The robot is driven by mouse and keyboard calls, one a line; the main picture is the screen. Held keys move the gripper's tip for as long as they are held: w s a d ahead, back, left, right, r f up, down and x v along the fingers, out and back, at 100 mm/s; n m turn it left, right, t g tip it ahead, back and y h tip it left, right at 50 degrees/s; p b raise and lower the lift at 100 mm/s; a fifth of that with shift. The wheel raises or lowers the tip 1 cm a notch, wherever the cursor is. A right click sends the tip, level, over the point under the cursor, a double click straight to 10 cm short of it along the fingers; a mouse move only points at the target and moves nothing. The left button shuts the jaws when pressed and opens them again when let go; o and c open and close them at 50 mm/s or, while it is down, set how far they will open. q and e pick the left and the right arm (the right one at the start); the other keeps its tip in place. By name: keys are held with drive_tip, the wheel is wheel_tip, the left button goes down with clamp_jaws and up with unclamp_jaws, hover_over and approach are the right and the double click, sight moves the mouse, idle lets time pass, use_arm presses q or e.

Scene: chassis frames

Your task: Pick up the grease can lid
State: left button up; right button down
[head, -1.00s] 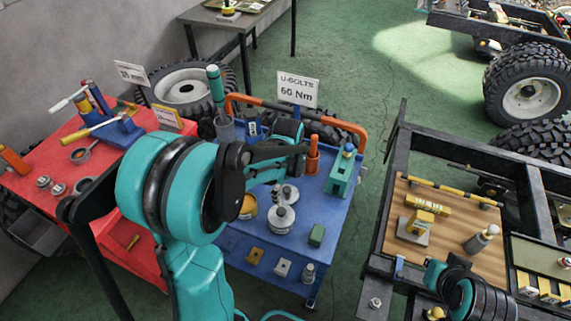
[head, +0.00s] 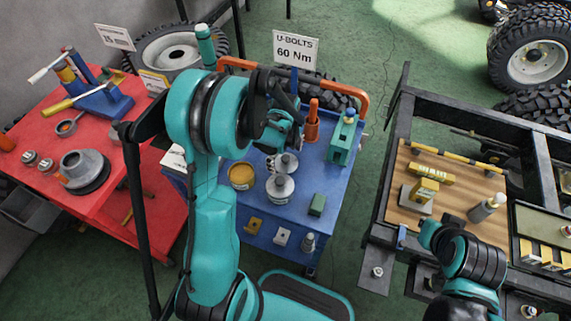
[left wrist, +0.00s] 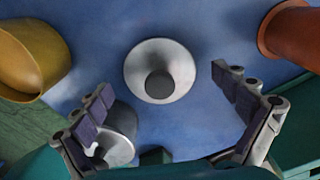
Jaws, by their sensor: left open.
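The grease can lid appears to be the pale round disc with a dark central knob, seen in the left wrist view (left wrist: 160,52). In the head view the lid (head: 287,163) lies on the blue table top, behind a grey knobbed can (head: 280,190). My left gripper (left wrist: 161,84) is open, its two fingers apart on either side of the lid in the wrist view, and empty. In the head view my left gripper (head: 284,138) is partly hidden by its own arm, near the lid. An open yellow-filled can (head: 242,176) stands to the left.
An orange bottle (head: 312,122) and a green holder (head: 342,140) stand right of the lid. A small green block (head: 317,205) sits in front. An orange rail (head: 350,96) runs along the back. A red table (head: 105,205) is at left, a chassis frame (head: 393,165) at right.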

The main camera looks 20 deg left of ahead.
use_arm(q)
drive_tip(key=shift+r, duration=0.1)
drive_tip(key=c, duration=1.4)
drive_tip(key=shift+s, duration=0.15)
drive_tip(key=c, duration=0.5)
